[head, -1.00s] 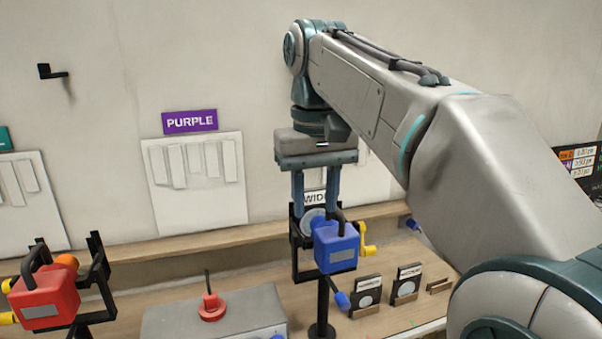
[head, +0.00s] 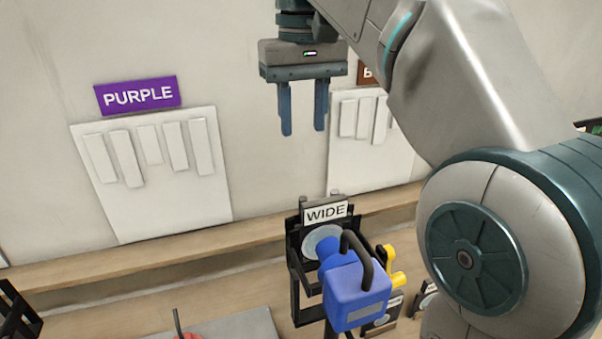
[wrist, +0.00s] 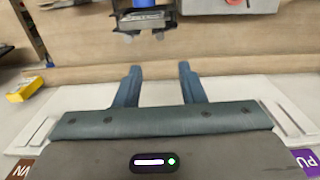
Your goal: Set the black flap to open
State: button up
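My gripper (head: 303,130) is open and empty, its two fingers pointing down in front of the wall in the head view. In the wrist view, my gripper (wrist: 159,82) shows its fingers apart with nothing between them. Below it stands a black frame (head: 296,262) with a WIDE label (head: 326,212) and a round pale disc. A blue device (head: 357,298) with a black curved handle (head: 357,250) is at the frame's front, apart from my gripper. I cannot tell for sure which black part is the flap.
A pale wall panel (head: 150,205) with several slats hangs under a PURPLE sign (head: 138,95). A second panel (head: 350,165) is at right, partly behind my arm. A wooden ledge (head: 130,265) runs below. Yellow knobs (head: 395,279) stick out beside the blue device.

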aim_at(303, 198)
notch_tip(303, 198, down, 14)
jog(key=shift+s+r, duration=0.1)
jog(key=shift+r, duration=0.05)
dwell(0.5)
grip_shut()
